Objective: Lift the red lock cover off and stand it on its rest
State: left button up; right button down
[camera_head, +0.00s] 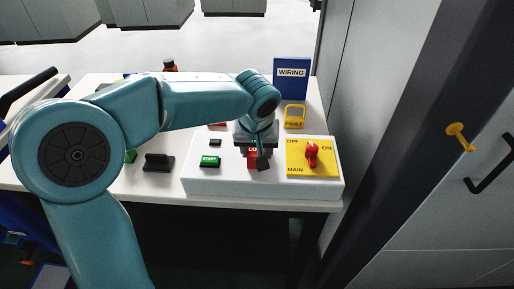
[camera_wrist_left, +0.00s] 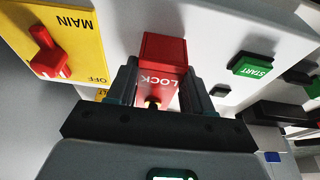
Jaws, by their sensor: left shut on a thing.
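The red lock cover (camera_wrist_left: 163,53), marked LOCK, stands between the fingers of my left gripper (camera_wrist_left: 158,88) in the left wrist view. The fingers are shut on its two sides. In the head view the cover (camera_head: 252,162) shows only in part, below my left gripper (camera_head: 258,151), over the white control box (camera_head: 230,184). I cannot tell whether it still touches the box. A small brass-coloured part (camera_wrist_left: 152,103) shows at its near end. My right gripper is not in view.
A green START button (camera_head: 210,161) lies left of the cover and a yellow MAIN plate with a red switch (camera_head: 312,153) right of it. A yellow FAULT tag (camera_head: 294,117) and a blue WIRING binder (camera_head: 291,77) stand behind. A black block (camera_head: 158,163) stands left of the box.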

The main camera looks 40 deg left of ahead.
pick_arm(q)
jog(key=o, duration=1.2)
jog(key=shift+o, duration=0.2)
jog(key=p+v, duration=0.1)
jog(key=v, duration=1.5)
jog(key=shift+s+r, duration=0.15)
jog(key=shift+r, duration=0.05)
